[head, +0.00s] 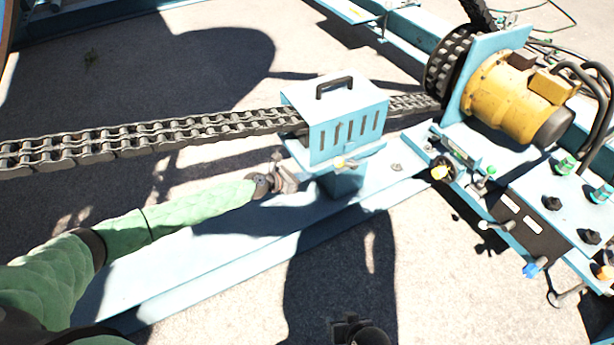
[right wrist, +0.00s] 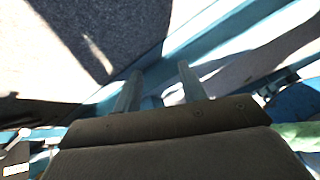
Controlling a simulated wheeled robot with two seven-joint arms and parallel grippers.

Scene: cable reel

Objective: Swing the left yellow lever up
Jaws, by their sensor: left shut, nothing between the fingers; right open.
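The left yellow lever (head: 341,163) is a small yellow-ended piece on the lower front of the blue chain guard box (head: 345,112). Its short grey part points to the right. My left gripper (head: 288,180), at the end of the green-sleeved arm, is shut and empty. It is left of the lever and a little lower in the head view, apart from it. My right gripper (head: 352,328) is at the bottom edge of the head view. Its two fingers are spread with nothing between them in the right wrist view (right wrist: 158,82).
A heavy roller chain (head: 150,137) runs through the guard box to a sprocket by the yellow motor (head: 505,95). A control panel (head: 530,215) with several levers and knobs stands at the right. The blue beam (head: 210,255) lies under my left arm. Bare ground is in front.

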